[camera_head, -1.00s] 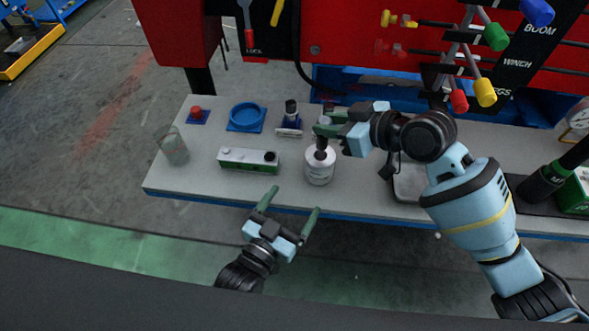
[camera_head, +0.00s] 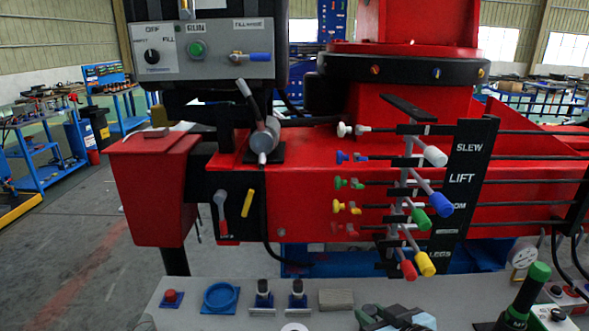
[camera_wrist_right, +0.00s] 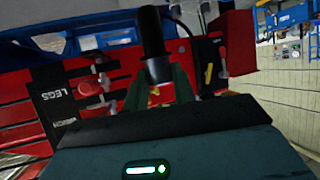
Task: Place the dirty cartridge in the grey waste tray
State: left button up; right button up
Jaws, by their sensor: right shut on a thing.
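My right gripper (camera_head: 390,318) shows only in part at the bottom edge of the head view. In the right wrist view its green fingers (camera_wrist_right: 160,88) are shut on a dark cylinder (camera_wrist_right: 153,45), which looks like the dirty cartridge. The cylinder stands out beyond the fingertips; its held end is partly hidden by the gripper body. In the head view I cannot make out the cartridge. The grey waste tray is not seen in the current views. My left gripper is out of view.
The grey bench top (camera_head: 250,318) holds a red button (camera_head: 170,297), a blue ring (camera_head: 220,297), two small blue-based stands (camera_head: 262,297) and a grey-brown block (camera_head: 336,299). A green-topped dark bottle (camera_head: 528,292) stands at right. The red crane with coloured levers (camera_head: 440,203) rises behind.

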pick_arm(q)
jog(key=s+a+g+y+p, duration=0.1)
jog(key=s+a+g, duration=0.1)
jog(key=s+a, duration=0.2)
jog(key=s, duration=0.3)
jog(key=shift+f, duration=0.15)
pick_arm(e)
jog(key=s+d+r+m+h, duration=0.3)
jog(key=d+r+h, duration=0.1)
jog(key=d, duration=0.2)
jog(key=shift+s+d+m+t, duration=0.3)
jog(key=shift+d+m, duration=0.05)
jog(key=shift+m, duration=0.05)
